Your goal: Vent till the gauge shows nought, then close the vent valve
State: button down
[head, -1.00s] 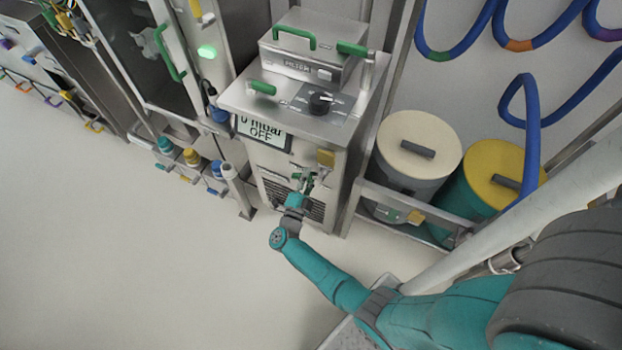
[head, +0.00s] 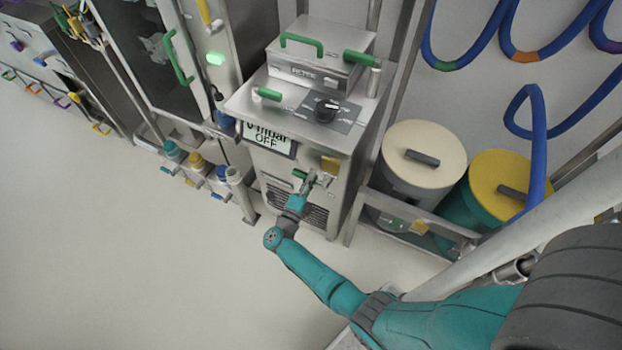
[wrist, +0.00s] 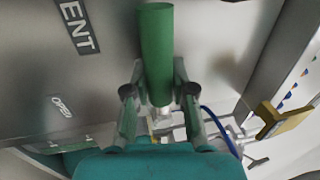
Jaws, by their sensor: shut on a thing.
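The vent valve's green handle (wrist: 155,40) stands between my gripper's fingers (wrist: 158,88) in the wrist view. My gripper is shut on it. In the head view my gripper (head: 306,186) is at the front of the steel pump cabinet (head: 345,142), and a short green piece of the handle (head: 299,173) shows beside it. The gauge display (head: 268,140) reads 0 mbar with OFF below; its top line is partly cut off. In the wrist view a label ending in "ENT" (wrist: 78,25) and an "OPEN" mark (wrist: 62,107) are left of the handle.
A yellow tag-like block (wrist: 280,120) sits right of the valve in the wrist view. Two lidded drums (head: 422,155) stand on a rack to the right. Small coloured-cap bottles (head: 196,160) line the left. The floor in front is clear.

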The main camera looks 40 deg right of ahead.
dwell(0.3)
jog(key=c, duration=0.9)
grip_release()
jog(key=shift+c, duration=0.2)
jog(key=v, duration=1.2)
